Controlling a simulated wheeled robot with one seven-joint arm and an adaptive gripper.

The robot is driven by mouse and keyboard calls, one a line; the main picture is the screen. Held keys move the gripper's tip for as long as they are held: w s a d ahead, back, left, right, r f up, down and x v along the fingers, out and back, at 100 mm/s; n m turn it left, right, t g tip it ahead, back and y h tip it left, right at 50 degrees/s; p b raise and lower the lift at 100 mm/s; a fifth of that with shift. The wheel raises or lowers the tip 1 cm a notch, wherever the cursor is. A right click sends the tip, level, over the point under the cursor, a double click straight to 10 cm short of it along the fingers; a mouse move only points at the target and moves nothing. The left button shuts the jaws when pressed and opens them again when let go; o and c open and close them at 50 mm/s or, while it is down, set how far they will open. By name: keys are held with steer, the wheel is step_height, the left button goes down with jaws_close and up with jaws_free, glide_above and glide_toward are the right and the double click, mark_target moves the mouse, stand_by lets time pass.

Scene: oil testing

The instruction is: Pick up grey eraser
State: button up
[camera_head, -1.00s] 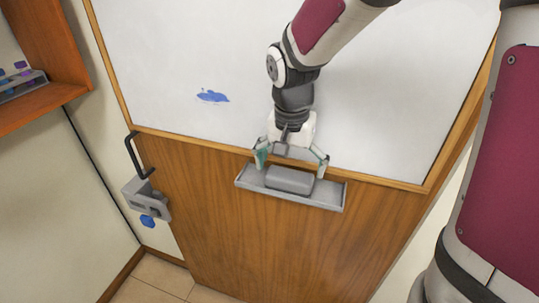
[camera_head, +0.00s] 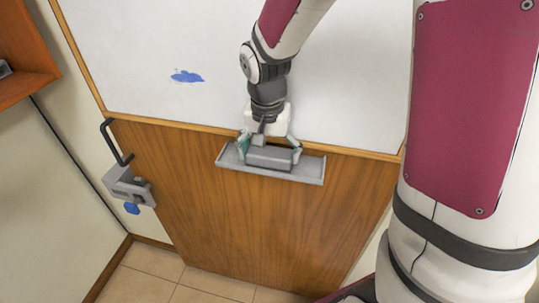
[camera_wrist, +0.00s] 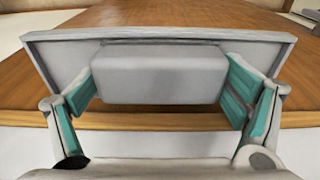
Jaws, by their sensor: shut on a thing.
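The grey eraser (camera_head: 270,157) is a block with rounded edges at the grey tray (camera_head: 308,172) on the wooden door panel. In the wrist view the eraser (camera_wrist: 160,74) sits between the two teal-padded fingers of my gripper (camera_wrist: 160,90), with the tray (camera_wrist: 275,50) behind it. In the head view my gripper (camera_head: 269,148) reaches down over the eraser from above, one finger at each end. The gripper is shut on the eraser. I cannot tell whether the eraser still rests on the tray.
The whiteboard (camera_head: 350,70) with a blue mark (camera_head: 187,76) is above the tray. A black handle (camera_head: 113,142) and a grey bracket (camera_head: 128,186) with a blue part (camera_head: 132,208) are at the left. A wooden shelf (camera_head: 25,90) juts in at the far left.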

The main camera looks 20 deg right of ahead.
mark_target(269, 150)
steer(key=shift+r, duration=0.6)
step_height(269, 150, up, 2)
steer(key=shift+w+r+b, duration=0.1)
steer(key=shift+b, duration=0.25)
steer(key=s+a+r, duration=0.1)
steer(key=s, duration=1.5)
steer(key=shift+a+r, duration=0.3)
steer(key=shift+a, duration=0.05)
steer(key=shift+s, duration=0.1)
